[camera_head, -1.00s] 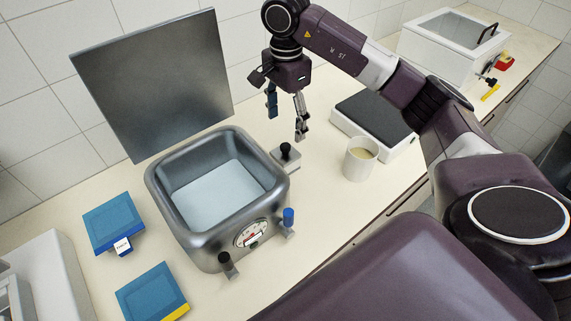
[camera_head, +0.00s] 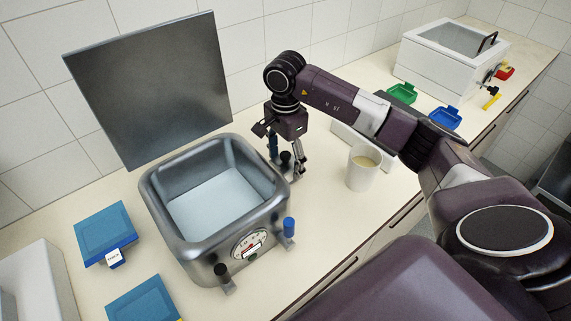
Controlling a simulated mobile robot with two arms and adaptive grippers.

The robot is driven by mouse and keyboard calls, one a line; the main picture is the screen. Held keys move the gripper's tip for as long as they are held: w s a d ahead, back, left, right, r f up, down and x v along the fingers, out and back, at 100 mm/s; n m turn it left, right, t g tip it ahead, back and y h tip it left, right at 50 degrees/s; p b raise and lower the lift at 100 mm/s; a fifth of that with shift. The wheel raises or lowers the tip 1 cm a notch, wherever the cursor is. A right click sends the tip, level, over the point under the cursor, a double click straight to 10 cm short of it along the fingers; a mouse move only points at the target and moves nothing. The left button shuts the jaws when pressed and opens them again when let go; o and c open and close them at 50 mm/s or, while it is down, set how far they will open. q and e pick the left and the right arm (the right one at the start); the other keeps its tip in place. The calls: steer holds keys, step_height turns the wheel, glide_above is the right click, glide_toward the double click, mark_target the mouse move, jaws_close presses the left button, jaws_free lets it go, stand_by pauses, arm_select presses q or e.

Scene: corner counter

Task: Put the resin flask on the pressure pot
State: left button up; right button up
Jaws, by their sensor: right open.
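The pressure pot (camera_head: 165,222) is a square-sided metal vessel with a dial on its front. Its flat grey lid (camera_head: 150,90) stands raised behind it, and the pot's opening is uncovered. A white cup-like vessel (camera_head: 361,172) with cream-coloured liquid stands upright to the right of the pot; I cannot tell if it is the resin flask. My right gripper (camera_head: 286,170) is open, pointing down beside the pot's right back corner. Its fingers are around or just beside a black-topped knob (camera_head: 285,158), contact unclear. My left gripper is not in view.
Blue boxes (camera_head: 105,233) lie left of the pot. A light scale-like device (camera_head: 350,135) is mostly hidden behind my right arm. A green tray (camera_head: 402,94), a blue tray (camera_head: 445,117) and a white lidded bath (camera_head: 440,65) stand farther right. Counter before the cup is clear.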

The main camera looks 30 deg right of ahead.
steer(key=shift+f, duration=0.9)
steer(key=shift+c, duration=0.4)
steer(key=c, duration=1.6)
steer(key=shift+o, duration=0.2)
steer(key=shift+r, duration=0.1)
